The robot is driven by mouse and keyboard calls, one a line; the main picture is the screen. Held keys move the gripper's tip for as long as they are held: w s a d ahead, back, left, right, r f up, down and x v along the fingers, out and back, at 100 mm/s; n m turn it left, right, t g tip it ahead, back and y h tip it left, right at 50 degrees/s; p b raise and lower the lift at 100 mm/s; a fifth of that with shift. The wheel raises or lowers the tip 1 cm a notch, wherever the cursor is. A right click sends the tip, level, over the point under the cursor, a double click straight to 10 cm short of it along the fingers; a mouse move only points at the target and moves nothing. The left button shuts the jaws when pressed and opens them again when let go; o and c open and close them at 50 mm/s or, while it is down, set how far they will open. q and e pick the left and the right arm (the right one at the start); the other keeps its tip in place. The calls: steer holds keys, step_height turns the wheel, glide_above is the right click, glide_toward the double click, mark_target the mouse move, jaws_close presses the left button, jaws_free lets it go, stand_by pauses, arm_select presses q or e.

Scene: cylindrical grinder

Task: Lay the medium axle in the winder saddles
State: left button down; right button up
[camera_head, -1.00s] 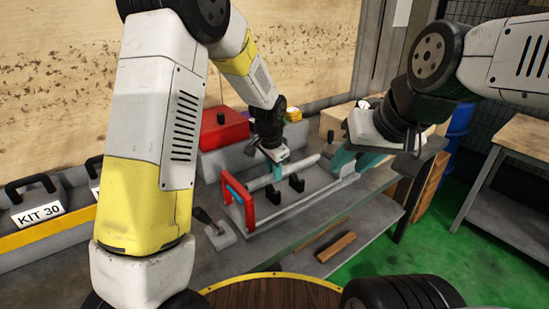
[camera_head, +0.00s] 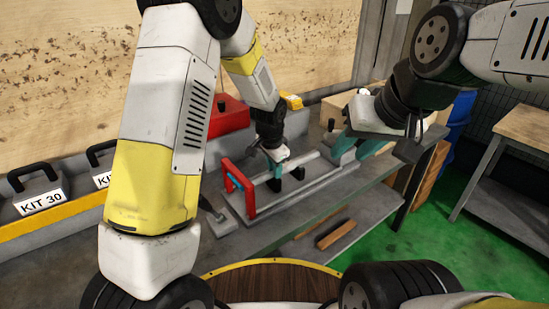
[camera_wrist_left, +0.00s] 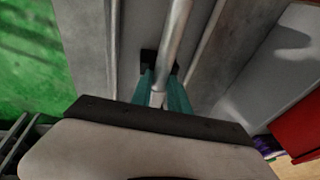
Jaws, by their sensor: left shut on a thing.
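The medium axle is a grey metal rod (camera_wrist_left: 176,45), held over the winder's grey bed. My left gripper (camera_head: 276,168) is shut on it, and the teal fingers also show around the rod in the left wrist view (camera_wrist_left: 162,98). The black winder saddles (camera_head: 297,173) are right beside and below the fingers; one dark block (camera_wrist_left: 149,60) shows under the rod in the wrist view. I cannot tell whether the rod touches the saddles. My right gripper (camera_head: 365,149) is at the bed's far right end, its teal fingers partly merging with a teal-grey part there.
A red frame with a handle (camera_head: 237,188) stands at the bed's left end. A red box (camera_head: 228,117) is behind. KIT 30 case (camera_head: 40,198) stands at left. A wooden block (camera_head: 336,234) lies on the lower shelf. A side table (camera_head: 515,160) is at right.

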arm_select(q)
steer(key=shift+s+f, duration=0.1)
steer(key=shift+f, duration=0.3)
steer(key=c, duration=1.3)
jaws_free()
steer(key=shift+s+f, duration=0.15)
steer(key=shift+s, duration=0.05)
steer(key=shift+o, duration=0.2)
steer(key=shift+w+d+r, duration=0.1)
steer(key=shift+w+r, duration=0.05)
steer(key=shift+r, duration=0.4)
steer(key=w+d+v, duration=0.1)
steer(key=v, duration=1.1)
steer(key=s+a+r+n+t+h, duration=0.1)
steer(key=s+a+r+n, duration=0.4)
steer(key=s+a+r, duration=0.45)
steer(key=s+a+r+n+t, duration=0.1)
steer(key=s+a+r+n, duration=0.1)
steer(key=s, duration=0.5)
steer(key=s+a+r+n+t, duration=0.1)
steer(key=s+a+n, duration=0.2)
steer(key=s, duration=0.4)
steer(key=shift+s+r, duration=0.25)
steer(key=shift+r, duration=0.15)
